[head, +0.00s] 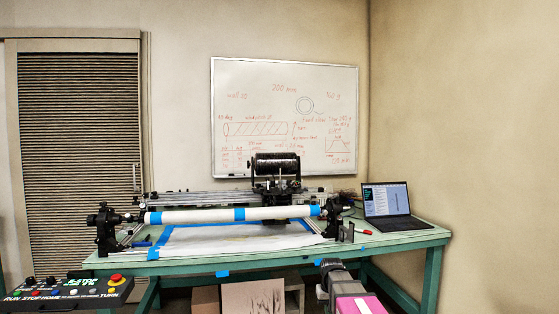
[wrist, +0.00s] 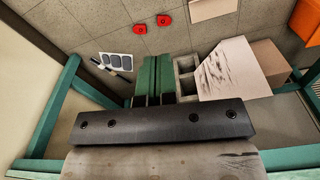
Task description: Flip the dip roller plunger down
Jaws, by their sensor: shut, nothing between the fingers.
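The dip roller plunger is too small to tell apart in the head view. The black carriage unit (head: 276,185), with a dark ribbed cylinder (head: 275,163) on top, stands behind the white tube (head: 205,216) on the winding machine. My gripper (head: 329,264) is low at the front of the table, right of centre, well below and apart from the carriage. In the wrist view my gripper (wrist: 160,62) is shut and empty, with its fingers side by side. It points toward the floor, and the carriage is not in that view.
The green table (head: 190,265) carries the machine, with a laptop (head: 386,203) at its right. A control box (head: 66,290) is at lower left. The wrist view shows grey blocks (wrist: 187,78), a streaked carton (wrist: 230,70), two red items (wrist: 163,20) and an orange box (wrist: 306,20) on the floor.

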